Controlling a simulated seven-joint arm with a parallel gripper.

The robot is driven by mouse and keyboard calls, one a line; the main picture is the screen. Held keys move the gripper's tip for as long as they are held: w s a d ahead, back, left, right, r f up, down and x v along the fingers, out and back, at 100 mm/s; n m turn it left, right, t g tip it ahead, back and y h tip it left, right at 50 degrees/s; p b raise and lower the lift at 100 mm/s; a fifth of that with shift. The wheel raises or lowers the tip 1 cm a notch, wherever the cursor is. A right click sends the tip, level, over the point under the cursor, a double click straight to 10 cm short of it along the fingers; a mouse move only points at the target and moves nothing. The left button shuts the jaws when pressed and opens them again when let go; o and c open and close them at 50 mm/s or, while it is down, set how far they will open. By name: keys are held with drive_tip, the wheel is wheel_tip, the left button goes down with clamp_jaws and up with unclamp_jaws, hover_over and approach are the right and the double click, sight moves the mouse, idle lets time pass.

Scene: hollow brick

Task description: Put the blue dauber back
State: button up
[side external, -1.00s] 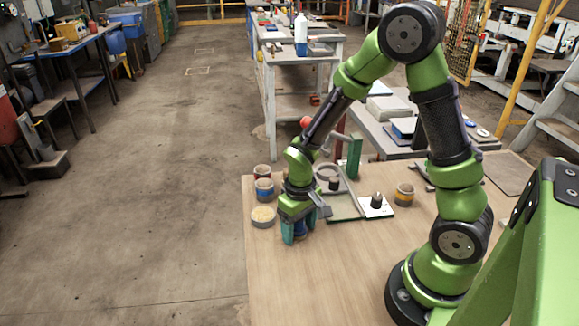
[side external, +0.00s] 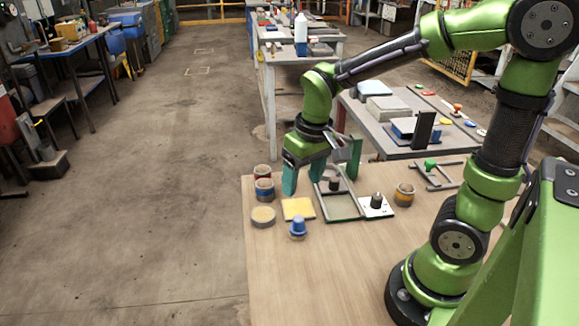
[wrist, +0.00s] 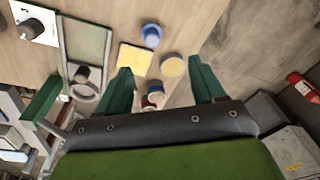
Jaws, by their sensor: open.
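The blue dauber (side external: 298,227) stands upright on the wooden table near its left side, in front of a yellow square pad (side external: 298,208). It also shows in the wrist view (wrist: 152,35), beyond my fingertips. My gripper (side external: 318,185) is open and empty, raised behind the dauber and apart from it. Its two green fingers (wrist: 160,68) are spread wide in the wrist view. A blue-banded pot (side external: 264,188) stands at the table's left edge, with a red-banded pot (side external: 262,170) behind it and a pale-topped round pot (side external: 263,216) in front.
A green tray (side external: 345,206) with a dark knob in it lies right of the pad. A white plate with a black knob (side external: 376,205) and a yellow-banded pot (side external: 404,194) stand further right. A grey frame (side external: 438,176) lies at the back right. The table's front is clear.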

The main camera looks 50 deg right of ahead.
drive_tip(key=s+a+r+m+t+y, duration=0.1)
drive_tip(key=s+a+r+t, duration=0.2)
drive_tip(key=s+r+t, duration=0.2)
wheel_tip(320, 180, up, 4)
drive_tip(key=shift+s+f+t+y, duration=0.2)
drive_tip(key=shift+s+t+y, duration=0.1)
drive_tip(key=shift+s, duration=0.6)
